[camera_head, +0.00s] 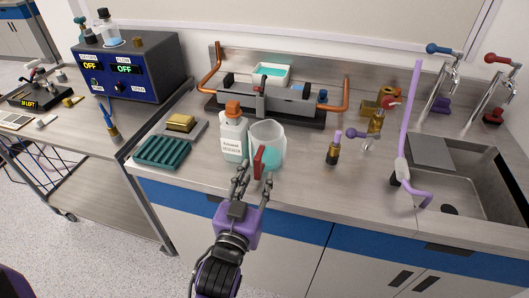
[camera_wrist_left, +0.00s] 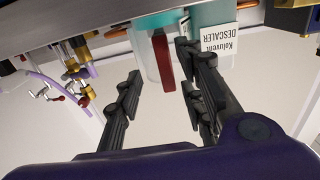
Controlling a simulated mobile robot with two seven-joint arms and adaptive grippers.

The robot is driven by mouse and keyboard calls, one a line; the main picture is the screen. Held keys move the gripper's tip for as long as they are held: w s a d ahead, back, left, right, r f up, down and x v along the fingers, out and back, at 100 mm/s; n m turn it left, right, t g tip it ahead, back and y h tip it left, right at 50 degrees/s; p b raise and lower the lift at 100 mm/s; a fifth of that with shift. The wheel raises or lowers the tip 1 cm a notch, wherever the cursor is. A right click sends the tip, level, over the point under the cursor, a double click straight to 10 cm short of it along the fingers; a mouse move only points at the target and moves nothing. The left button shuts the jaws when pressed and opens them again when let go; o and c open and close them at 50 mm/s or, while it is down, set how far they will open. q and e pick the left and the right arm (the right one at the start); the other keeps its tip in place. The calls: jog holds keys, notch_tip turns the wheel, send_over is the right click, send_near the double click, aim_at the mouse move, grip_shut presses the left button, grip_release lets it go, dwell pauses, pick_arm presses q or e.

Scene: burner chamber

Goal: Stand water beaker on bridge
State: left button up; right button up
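A clear beaker (camera_head: 268,135) with teal liquid and a red handle (camera_head: 258,160) stands upright on the counter. In the left wrist view the beaker (camera_wrist_left: 145,62) shows with its red handle (camera_wrist_left: 162,62) between the finger lines. My left gripper (camera_head: 253,178) is open in front of the beaker, its fingers pointing at the handle, and nothing is visibly gripped. It also shows in the left wrist view (camera_wrist_left: 158,72). A grey bridge-like stand (camera_head: 290,103) lies behind the beaker, between copper pipes. My right gripper is in neither view.
A white descaler bottle (camera_head: 233,137) stands close at the beaker's left. A small purple-topped burner-like item (camera_head: 333,150) and the sink (camera_head: 460,170) are right. A white tub (camera_head: 271,75) is behind the stand.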

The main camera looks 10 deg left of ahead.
aim_at(257, 171)
pick_arm(q)
jog(key=w, duration=0.5)
jog(key=shift+a+f+p, duration=0.25)
jog(key=shift+f+p, duration=0.1)
jog(key=shift+p, duration=0.05)
grip_shut()
